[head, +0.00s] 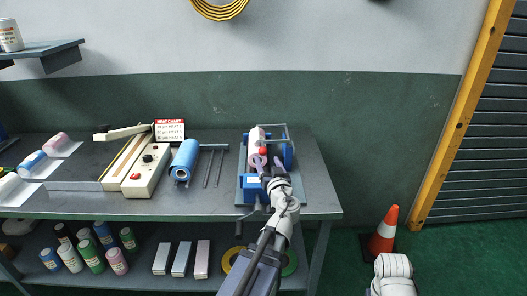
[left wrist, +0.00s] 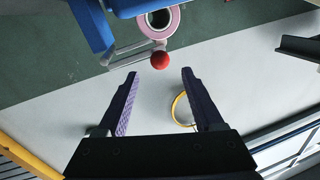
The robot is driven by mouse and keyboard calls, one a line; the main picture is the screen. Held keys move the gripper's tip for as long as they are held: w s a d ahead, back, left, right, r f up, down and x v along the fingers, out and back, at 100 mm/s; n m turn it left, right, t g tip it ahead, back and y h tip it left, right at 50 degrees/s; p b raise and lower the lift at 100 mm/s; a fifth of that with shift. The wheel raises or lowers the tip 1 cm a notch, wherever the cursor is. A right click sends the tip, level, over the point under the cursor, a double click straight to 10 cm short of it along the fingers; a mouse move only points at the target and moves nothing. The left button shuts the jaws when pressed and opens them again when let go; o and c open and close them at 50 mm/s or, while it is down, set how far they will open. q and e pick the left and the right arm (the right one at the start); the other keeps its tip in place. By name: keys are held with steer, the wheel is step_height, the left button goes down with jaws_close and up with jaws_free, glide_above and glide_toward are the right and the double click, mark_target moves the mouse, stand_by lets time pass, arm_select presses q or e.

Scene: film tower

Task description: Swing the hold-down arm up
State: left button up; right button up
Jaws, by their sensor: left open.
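The blue film device (head: 287,155) stands at the right end of the bench and carries a pink roll (head: 255,141). The hold-down arm is a thin grey frame that ends at a red ball knob (head: 263,151). In the left wrist view the knob (left wrist: 160,60) shows just beyond my fingertips, with the grey arm (left wrist: 130,58) to its left and the pink roll (left wrist: 172,22) behind it. My left gripper (head: 268,164) is open with purple-padded fingers; in the wrist view its tips (left wrist: 160,74) flank the knob's line. I cannot tell whether they touch it. My right gripper is out of view.
A blue roll (head: 185,158), thin rods (head: 214,166) and a cream sealer (head: 146,170) lie left of the device. A heat chart (head: 170,130) stands behind. Bottles and boxes fill the lower shelf (head: 140,262). An orange cone (head: 384,231) stands on the floor at right.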

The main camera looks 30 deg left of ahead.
mark_target(264, 153)
arm_select(q)
steer(key=x, duration=0.7)
steer(key=shift+w, duration=0.15)
steer(key=shift+c, duration=0.2)
jaws_close()
stand_by(1.0)
